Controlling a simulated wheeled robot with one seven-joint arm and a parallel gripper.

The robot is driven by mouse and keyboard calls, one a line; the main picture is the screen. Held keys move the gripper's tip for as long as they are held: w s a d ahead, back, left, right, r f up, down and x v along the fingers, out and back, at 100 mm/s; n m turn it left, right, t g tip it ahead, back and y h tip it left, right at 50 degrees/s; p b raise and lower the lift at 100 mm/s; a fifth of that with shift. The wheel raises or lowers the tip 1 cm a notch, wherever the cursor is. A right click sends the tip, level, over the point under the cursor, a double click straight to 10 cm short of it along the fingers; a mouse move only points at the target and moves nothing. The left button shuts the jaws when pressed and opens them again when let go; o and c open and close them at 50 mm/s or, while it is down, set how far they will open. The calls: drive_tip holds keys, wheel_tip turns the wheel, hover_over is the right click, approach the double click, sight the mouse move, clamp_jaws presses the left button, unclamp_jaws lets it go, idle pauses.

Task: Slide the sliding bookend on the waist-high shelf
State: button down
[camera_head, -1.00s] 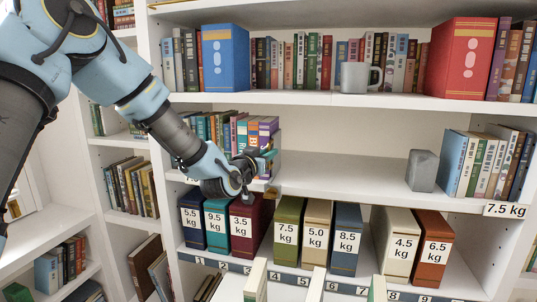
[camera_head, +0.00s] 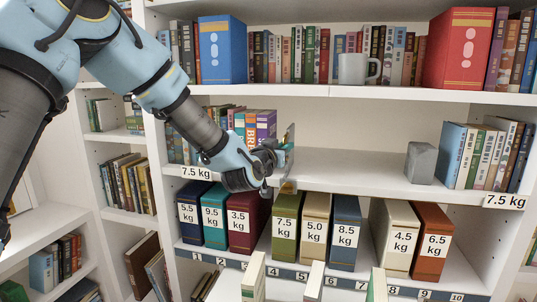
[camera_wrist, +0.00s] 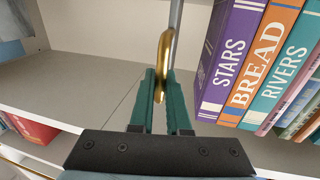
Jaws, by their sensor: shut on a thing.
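The sliding bookend is a thin grey upright plate (camera_head: 290,138) on the waist-high shelf (camera_head: 340,178), just right of the left row of books. In the wrist view the plate (camera_wrist: 175,22) is nearly edge-on, with a gold ring handle (camera_wrist: 164,65) on its front. My gripper (camera_head: 283,158) is at the shelf's front, and its green fingers (camera_wrist: 165,100) are shut on the ring. A narrow gap separates the plate from the purple STARS book (camera_wrist: 228,60). The plate's foot is hidden by my gripper.
The shelf is clear from the bookend to a grey block (camera_head: 421,163), which stands beside the right row of books (camera_head: 485,155). Weight-labelled binders (camera_head: 286,218) line the shelf below. A white mug (camera_head: 354,68) and large blue and red volumes stand above.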

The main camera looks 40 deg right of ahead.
drive_tip(key=s+d+b, duration=0.2)
drive_tip(key=s+d, duration=0.2)
drive_tip(key=s, duration=0.3)
drive_tip(key=shift+s+d+b, duration=0.15)
drive_tip(key=shift+d+b, duration=0.15)
drive_tip(key=shift+d, duration=0.05)
drive_tip(key=c, duration=0.9)
unclamp_jaws()
drive_tip(key=b+v, duration=0.3)
drive_tip(key=v, duration=0.8)
drive_tip(key=shift+d, duration=0.1)
